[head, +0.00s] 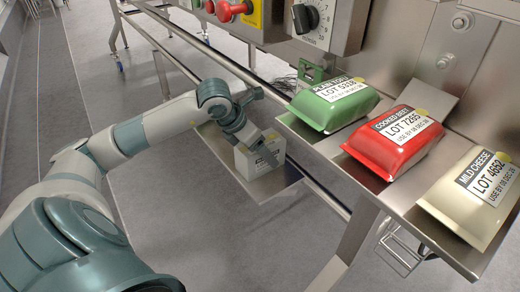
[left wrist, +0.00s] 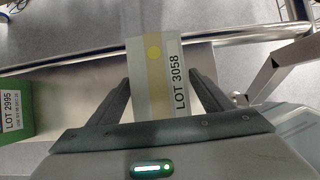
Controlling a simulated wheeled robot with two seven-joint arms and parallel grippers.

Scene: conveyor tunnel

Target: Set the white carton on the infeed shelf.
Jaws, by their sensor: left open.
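The white carton (head: 258,160) stands on a low metal shelf (head: 272,188) in the head view. In the left wrist view the carton (left wrist: 157,75) shows a yellow dot, a beige band and the label LOT 3058. My left gripper (head: 258,140) reaches down over the carton. Its two open fingers stand on either side of the carton in the left wrist view (left wrist: 163,95), with a gap visible at the right finger. Whether the left finger touches is hard to tell. My right gripper is in neither view.
Green (head: 335,100), red (head: 398,140) and cream (head: 478,195) packs lie on a higher metal ledge at right. A green box (left wrist: 14,118) labelled LOT 2995 is at left in the wrist view. A metal rail (head: 325,195) runs beside the low shelf. Open floor (head: 200,230) lies in front.

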